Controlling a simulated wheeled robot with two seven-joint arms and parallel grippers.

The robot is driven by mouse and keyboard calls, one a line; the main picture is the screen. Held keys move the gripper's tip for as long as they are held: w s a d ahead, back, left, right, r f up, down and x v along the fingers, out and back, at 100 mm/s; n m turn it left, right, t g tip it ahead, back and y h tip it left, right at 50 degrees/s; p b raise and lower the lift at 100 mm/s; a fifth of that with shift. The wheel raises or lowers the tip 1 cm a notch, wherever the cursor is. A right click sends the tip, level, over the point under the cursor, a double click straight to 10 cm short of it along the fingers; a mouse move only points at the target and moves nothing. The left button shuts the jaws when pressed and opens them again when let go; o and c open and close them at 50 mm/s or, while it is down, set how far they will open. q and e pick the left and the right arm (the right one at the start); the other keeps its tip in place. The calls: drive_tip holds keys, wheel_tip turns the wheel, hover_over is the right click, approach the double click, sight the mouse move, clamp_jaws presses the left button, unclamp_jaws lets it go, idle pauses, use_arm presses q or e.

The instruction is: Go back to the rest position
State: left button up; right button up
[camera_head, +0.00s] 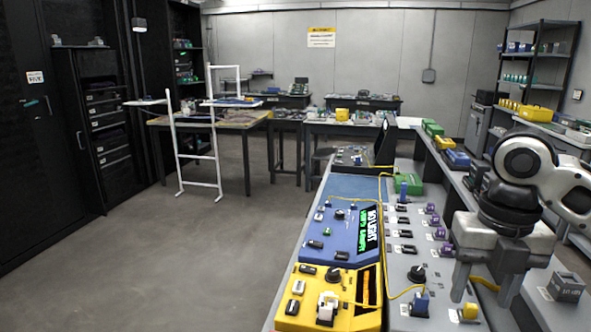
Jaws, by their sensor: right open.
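My right gripper (484,291) points down at the right, above the right part of the grey bench (407,262). Its two fingers are apart, with nothing visible held between them. A small yellow-topped connector (469,311) shows lower down, just left of the gap between the fingers; I cannot tell its distance from them. My right arm comes in from the right edge. My left gripper is not in view. The yellow device (290,307) sits at the bench's front left, with the blue device (310,254) with green display text behind it.
A yellow cable (402,293) runs across the bench. Purple connectors (446,249) stand in a column left of my right gripper. A grey box (566,286) lies at the right. Open floor (190,270) lies left of the bench, with a white frame (177,150) beyond.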

drive_tip(key=s+a+f+m+t+y, duration=0.1)
drive_tip(key=s+a+f+m+y, duration=0.15)
drive_tip(key=a+f+m, duration=0.45)
drive_tip(key=s+a+f+m+t+y, duration=0.1)
drive_tip(key=s+a+f+m, duration=0.2)
drive_tip(key=a+f+m, duration=0.5)
drive_tip(key=s+d+f+m+t+h, duration=0.25)
drive_tip(key=s+d+f+m, duration=0.65)
drive_tip(key=s+m, duration=0.55)
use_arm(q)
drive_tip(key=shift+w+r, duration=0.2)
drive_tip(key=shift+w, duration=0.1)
use_arm(e)
drive_tip(key=w+a+f+t+y, duration=0.1)
drive_tip(key=w+a+f+t, duration=0.1)
drive_tip(key=w+f, duration=0.1)
drive_tip(key=w+a+f+m+t, duration=0.1)
drive_tip(key=w+a+f+t, duration=0.1)
drive_tip(key=f, duration=0.4)
drive_tip(key=shift+w+a+t+y, duration=0.4)
drive_tip(key=shift+w+t, duration=0.45)
drive_tip(key=shift+w, duration=0.2)
